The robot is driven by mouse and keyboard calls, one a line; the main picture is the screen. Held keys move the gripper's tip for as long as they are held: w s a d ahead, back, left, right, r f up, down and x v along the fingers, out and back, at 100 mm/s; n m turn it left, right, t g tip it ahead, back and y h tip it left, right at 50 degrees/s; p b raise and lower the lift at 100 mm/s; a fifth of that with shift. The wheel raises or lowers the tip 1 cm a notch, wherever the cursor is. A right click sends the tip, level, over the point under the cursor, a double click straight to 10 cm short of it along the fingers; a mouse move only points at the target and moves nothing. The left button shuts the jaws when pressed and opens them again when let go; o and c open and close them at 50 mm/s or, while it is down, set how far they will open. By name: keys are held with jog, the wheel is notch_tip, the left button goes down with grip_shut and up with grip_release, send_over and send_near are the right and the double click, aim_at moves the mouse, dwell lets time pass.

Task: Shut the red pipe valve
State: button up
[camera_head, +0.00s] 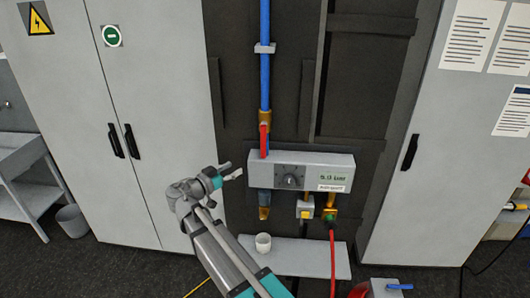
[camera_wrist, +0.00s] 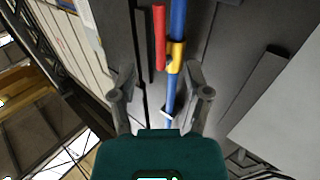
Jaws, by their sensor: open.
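The red valve lever (camera_head: 263,140) hangs down in line with the vertical blue pipe (camera_head: 265,75), below the brass valve body (camera_head: 265,117). In the wrist view the red lever (camera_wrist: 159,38) lies alongside the blue pipe (camera_wrist: 178,18), next to the brass body (camera_wrist: 175,55). My gripper (camera_head: 236,174) is left of and lower than the lever, in front of the cabinet, apart from it. In the wrist view my gripper (camera_wrist: 160,76) is open and empty, its fingers spread either side of the pipe line, with the lever beyond the fingertips.
A grey control box (camera_head: 315,170) with a dial and display sits just below the lever. A shelf (camera_head: 305,256) with a white cup (camera_head: 263,243) is lower down. A red hose (camera_head: 332,262) hangs at the right. Grey cabinets (camera_head: 165,100) stand on both sides.

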aim_at(263, 159)
jog(key=x, duration=1.4)
jog(key=shift+c, duration=0.2)
grip_shut()
